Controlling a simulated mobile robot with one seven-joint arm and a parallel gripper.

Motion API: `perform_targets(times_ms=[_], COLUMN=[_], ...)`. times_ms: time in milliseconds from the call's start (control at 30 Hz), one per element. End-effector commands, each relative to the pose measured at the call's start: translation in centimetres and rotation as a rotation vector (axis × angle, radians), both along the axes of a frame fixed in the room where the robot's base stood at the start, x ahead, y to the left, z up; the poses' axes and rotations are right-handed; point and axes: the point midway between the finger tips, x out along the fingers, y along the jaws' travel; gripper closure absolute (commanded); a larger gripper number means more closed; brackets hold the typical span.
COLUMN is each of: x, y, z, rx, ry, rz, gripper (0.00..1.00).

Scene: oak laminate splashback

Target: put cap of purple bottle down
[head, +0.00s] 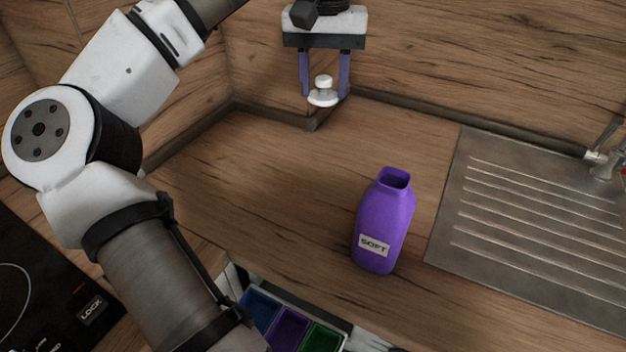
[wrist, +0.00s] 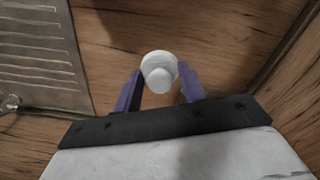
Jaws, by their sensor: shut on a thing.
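The purple bottle (head: 382,222) stands upright on the wooden worktop with its square mouth open and a label reading "SOFT" on its front. My gripper (head: 324,90) is at the back of the worktop, up and to the left of the bottle in the head view. It is shut on the white cap (head: 323,93), a round knob on a wider disc. The cap also shows between the purple fingertips in the wrist view (wrist: 159,72). I cannot tell whether the cap touches the worktop. The bottle does not show in the wrist view.
A metal draining board (head: 540,225) with a tap (head: 603,165) lies to the right. A black hob (head: 50,285) is at the lower left. An open drawer with blue, purple and green bins (head: 290,328) is below the front edge. The worktop (head: 240,170) left of the bottle is clear.

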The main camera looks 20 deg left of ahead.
Motion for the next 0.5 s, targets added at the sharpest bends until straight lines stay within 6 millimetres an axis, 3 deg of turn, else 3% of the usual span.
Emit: perform_targets(times_ms=[500], x=[-0.1], y=[0.0], z=[-12.8], rx=[-0.001], ry=[0.004], rz=[0.000], gripper=[0.80])
